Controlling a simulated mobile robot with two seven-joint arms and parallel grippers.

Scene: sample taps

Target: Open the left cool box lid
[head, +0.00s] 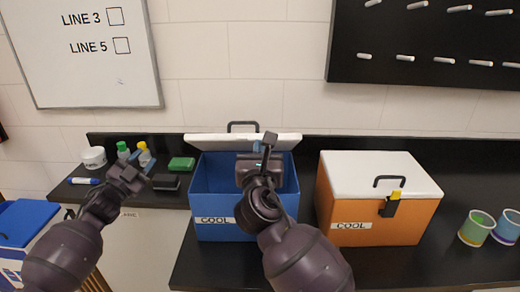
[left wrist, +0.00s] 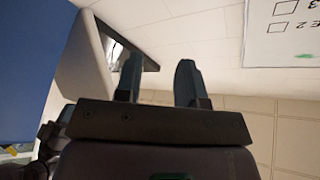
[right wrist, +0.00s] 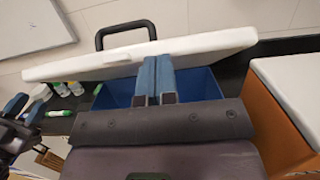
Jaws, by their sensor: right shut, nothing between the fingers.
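The left cool box (head: 215,205) is blue and marked COOL. Its white lid (head: 215,142) is raised at the back, and the dark blue interior shows below it. The lid's dark handle (head: 243,123) is at the top. The lid (right wrist: 140,58) also spans the right wrist view, with its handle (right wrist: 125,31) above. My right gripper (head: 268,148) is shut and empty over the box opening, in front of the lid; its fingertips (right wrist: 157,75) overlap the lid's lower edge, and I cannot tell whether they touch. My left gripper (left wrist: 158,78) is open and empty, left of the box.
An orange cool box (head: 370,200) with a closed white lid stands to the right. Cups (head: 477,229) sit at the far right. A pegboard (head: 430,45) hangs behind.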

